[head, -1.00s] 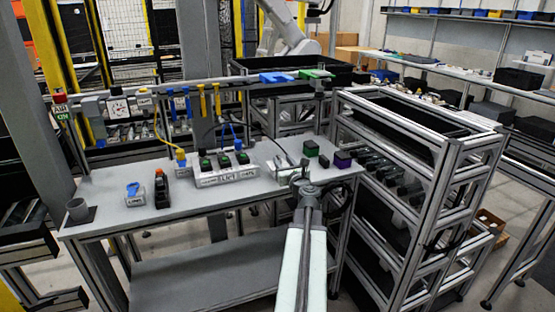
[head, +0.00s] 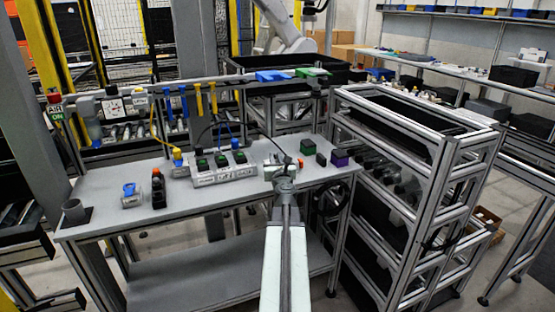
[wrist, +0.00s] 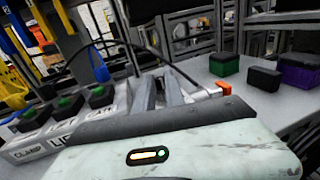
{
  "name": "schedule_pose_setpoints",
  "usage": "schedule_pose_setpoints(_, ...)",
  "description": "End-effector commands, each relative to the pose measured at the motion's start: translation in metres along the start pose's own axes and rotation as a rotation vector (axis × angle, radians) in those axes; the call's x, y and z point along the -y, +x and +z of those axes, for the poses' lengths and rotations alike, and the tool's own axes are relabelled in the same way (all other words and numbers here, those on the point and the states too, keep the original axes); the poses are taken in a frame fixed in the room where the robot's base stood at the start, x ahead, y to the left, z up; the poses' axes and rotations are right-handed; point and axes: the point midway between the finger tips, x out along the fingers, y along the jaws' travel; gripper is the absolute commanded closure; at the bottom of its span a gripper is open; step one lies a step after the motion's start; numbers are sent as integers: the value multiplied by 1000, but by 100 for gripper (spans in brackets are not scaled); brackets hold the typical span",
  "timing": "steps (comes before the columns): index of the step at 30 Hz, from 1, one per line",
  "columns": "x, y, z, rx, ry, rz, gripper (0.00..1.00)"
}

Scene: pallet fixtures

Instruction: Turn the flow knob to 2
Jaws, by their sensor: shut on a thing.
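My gripper (head: 284,172) is at the right part of the grey workbench (head: 230,205), over a pale fixture (head: 270,170). In the wrist view the two grey fingers of my gripper (wrist: 160,92) point away, close together, shut on what I take to be the flow knob. The knob itself is mostly hidden by the fingers and my wrist. A small orange-red piece (head: 301,163) shows just right of the fingers; it also shows in the wrist view (wrist: 222,88), at the end of a pale part. No scale or number on the fixture is readable.
Left of my gripper stands a row of white boxes (head: 222,175) with green buttons. Green (head: 308,146) and purple (head: 340,158) blocks and a small black block (head: 321,159) lie to the right.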

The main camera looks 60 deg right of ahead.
Motion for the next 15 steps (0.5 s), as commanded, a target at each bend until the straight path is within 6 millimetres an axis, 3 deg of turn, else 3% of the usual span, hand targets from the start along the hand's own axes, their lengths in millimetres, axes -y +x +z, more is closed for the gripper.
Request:
schedule_pose_setpoints(12,-3,0,0,0,1,-59,100)
schedule_pose_setpoints(13,-3,1,0,0,1,-59,83)
schedule_pose_setpoints(15,-3,0,0,0,1,-60,63)
